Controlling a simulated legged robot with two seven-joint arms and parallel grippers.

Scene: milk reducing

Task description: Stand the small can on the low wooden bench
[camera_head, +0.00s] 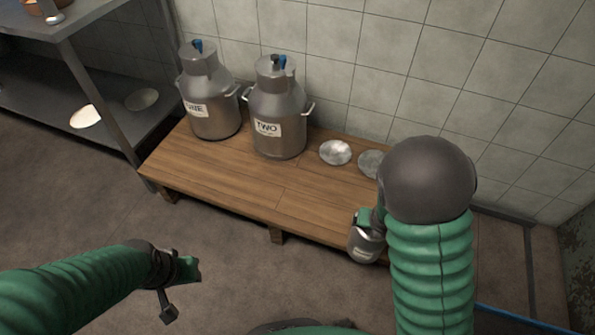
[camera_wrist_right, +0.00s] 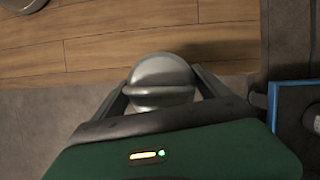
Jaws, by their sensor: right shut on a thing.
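In the right wrist view the can's rounded metal top (camera_wrist_right: 160,80) sits between the two fingers (camera_wrist_right: 160,92). The low wooden bench (camera_head: 215,172) runs along the tiled wall, and its planks show in the wrist view (camera_wrist_right: 110,45). I cannot tell whether the can touches the bench. My left gripper (camera_head: 178,290) is over the floor at lower left, holding nothing visible; its jaw opening is unclear.
Two large milk cans, one labelled TWO (camera_head: 278,108) and another (camera_head: 208,92), stand on the bench's left half. Two round metal lids (camera_head: 335,152) (camera_head: 371,163) lie right of them. The front of the bench is bare. A metal shelf (camera_head: 60,85) stands at left.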

